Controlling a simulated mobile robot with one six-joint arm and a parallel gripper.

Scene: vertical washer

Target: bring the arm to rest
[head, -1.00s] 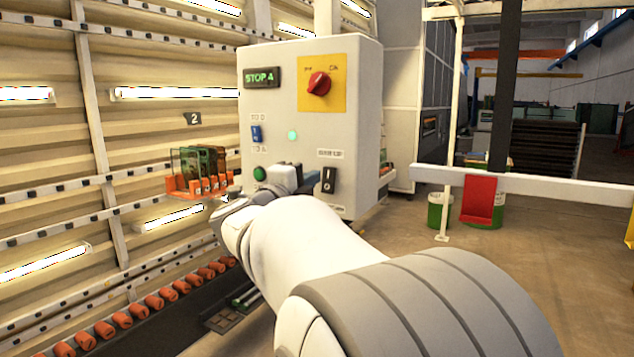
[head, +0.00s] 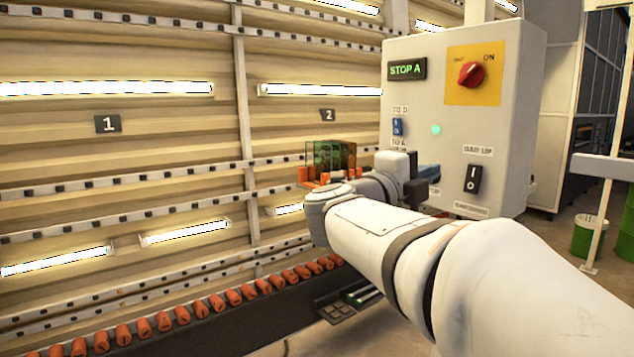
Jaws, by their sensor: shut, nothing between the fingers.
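My white arm reaches in from the lower right of the head view, bent at the wrist. My gripper (head: 424,172), small and dark, is at the arm's far end, in front of the lower left part of the grey control box (head: 455,130). It is shut and empty. The arm's wrist hides part of it, and I cannot tell whether it touches the box. The box shows a green "STOP A" display (head: 407,69), a red rotary knob (head: 471,74) on a yellow plate, a blue switch (head: 398,127), a lit green lamp (head: 436,129) and a black rocker switch (head: 473,179).
An orange rack (head: 318,178) with dark green glass panes (head: 330,155) stands just behind my wrist. Orange rollers (head: 232,297) line the conveyor along the slatted wall at left. Number plates 1 (head: 108,124) and 2 (head: 328,115) hang there. A green drum (head: 589,237) stands at right.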

